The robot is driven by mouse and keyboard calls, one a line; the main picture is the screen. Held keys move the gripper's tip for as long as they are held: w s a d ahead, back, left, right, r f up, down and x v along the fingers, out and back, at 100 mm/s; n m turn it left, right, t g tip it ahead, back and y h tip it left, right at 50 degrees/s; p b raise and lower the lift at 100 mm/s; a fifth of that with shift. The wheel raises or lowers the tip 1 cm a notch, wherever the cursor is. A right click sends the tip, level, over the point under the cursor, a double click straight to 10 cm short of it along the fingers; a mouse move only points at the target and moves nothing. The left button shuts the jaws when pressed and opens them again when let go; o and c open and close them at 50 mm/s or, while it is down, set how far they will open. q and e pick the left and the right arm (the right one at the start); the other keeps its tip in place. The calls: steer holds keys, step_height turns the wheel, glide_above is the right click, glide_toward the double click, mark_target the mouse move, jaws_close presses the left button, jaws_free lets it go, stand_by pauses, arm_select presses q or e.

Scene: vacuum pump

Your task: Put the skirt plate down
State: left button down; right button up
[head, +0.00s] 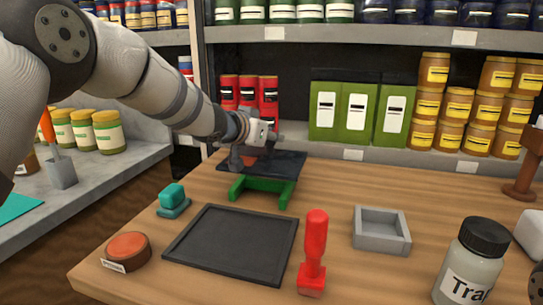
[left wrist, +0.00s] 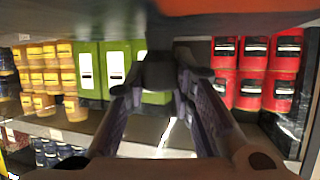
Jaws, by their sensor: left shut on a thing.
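The dark flat plate (head: 287,162), which I take to be the skirt plate, lies level over a green stand (head: 262,190) at the back of the table. I cannot tell if it rests fully on the stand. An orange-red part (head: 259,152) shows by the fingers. In the left wrist view, the fingers (left wrist: 160,75) close on a dark piece under a dark surface with an orange patch (left wrist: 210,5). The exact contact is hidden. My right gripper is out of view.
A black tray (head: 235,243) lies in front of the stand. Around it are a teal block (head: 172,200), an orange-topped round piece (head: 127,250), a red-handled tool (head: 315,250), a grey bin (head: 381,229) and a bottle (head: 470,265). Stocked shelves stand behind.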

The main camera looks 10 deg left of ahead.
mark_target(262, 154)
arm_select(q)
steer(key=f, duration=0.1)
steer(key=w+f, duration=0.1)
steer(key=f, duration=0.1)
steer(key=w+f, duration=0.1)
steer(key=shift+a+f, duration=0.15)
steer(key=shift+f, duration=0.25)
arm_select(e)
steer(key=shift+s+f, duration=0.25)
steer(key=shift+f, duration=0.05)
arm_select(q)
steer(key=shift+f, duration=0.1)
steer(key=shift+f, duration=0.15)
steer(key=c, duration=1.4)
jaws_free()
steer(key=shift+o, duration=0.2)
steer(key=s+r, duration=0.1)
steer(key=s, duration=0.1)
steer(key=s+a+r+p, duration=0.1)
steer(key=s+r, duration=0.1)
steer(key=shift+a+r, duration=0.1)
steer(key=v, duration=0.4)
steer(key=f+v, duration=0.1)
steer(key=v, duration=0.2)
steer(key=shift+s+a, duration=0.1)
steer(key=shift+s, duration=0.15)
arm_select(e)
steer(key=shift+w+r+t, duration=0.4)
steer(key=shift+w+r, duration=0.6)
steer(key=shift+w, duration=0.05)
